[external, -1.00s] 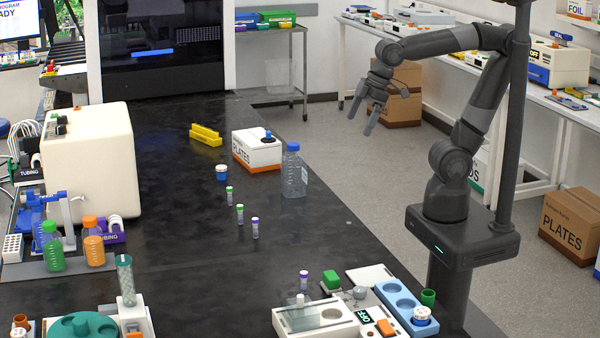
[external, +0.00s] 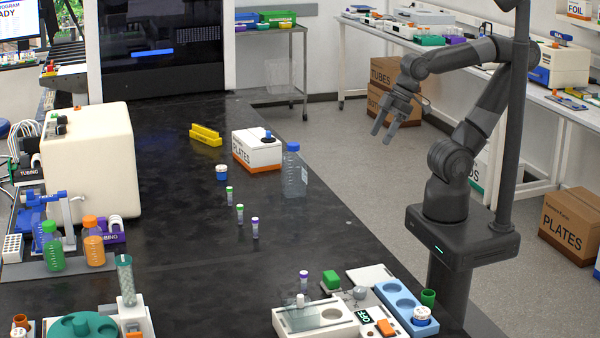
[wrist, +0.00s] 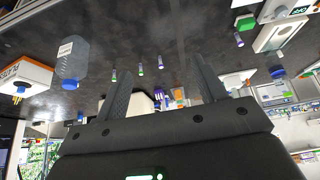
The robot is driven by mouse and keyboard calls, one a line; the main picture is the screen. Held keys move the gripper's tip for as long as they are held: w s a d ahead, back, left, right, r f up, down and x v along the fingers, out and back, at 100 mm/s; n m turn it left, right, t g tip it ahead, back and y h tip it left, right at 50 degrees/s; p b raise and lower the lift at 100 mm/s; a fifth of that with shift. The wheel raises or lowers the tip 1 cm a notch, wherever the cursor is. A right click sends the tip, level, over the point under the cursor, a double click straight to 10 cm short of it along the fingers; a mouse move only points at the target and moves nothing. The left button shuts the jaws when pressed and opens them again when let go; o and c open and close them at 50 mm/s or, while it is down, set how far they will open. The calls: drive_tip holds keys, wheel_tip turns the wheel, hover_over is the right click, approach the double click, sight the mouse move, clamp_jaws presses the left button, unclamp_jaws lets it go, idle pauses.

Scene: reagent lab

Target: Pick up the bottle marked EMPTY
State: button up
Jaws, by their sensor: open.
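A clear bottle with a blue cap (external: 294,175) stands upright near the right edge of the black bench, beside the PLATES box. It also shows in the wrist view (wrist: 72,60), at the upper left, with a white label too small to read surely. I see no other clear, blue-capped bottle of this size. My gripper (external: 383,131) is open and empty, pointing down in the air right of the bench, well apart from the bottle. In the wrist view its two fingers (wrist: 160,68) are spread with nothing between them, and the bottle lies to their left.
The white and orange PLATES box (external: 257,152) stands just left of the bottle. A blue-capped jar (external: 222,173) and several small vials stand further left. A blue rack (external: 405,303) and a white tray (external: 315,320) sit at the near end. The bench around the bottle's near side is clear.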

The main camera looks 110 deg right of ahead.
drive_tip(key=m+g+h, duration=0.1)
drive_tip(key=m+h, duration=0.4)
drive_tip(key=m, duration=0.4)
approach(296, 144)
drive_tip(key=shift+x, duration=5.65)
drive_tip(key=shift+w+d+r, duration=0.1)
drive_tip(key=shift+d+r, duration=0.05)
drive_tip(key=shift+r, duration=0.05)
drive_tip(key=shift+c, duration=0.3)
drive_tip(key=shift+f, duration=0.15)
clamp_jaws()
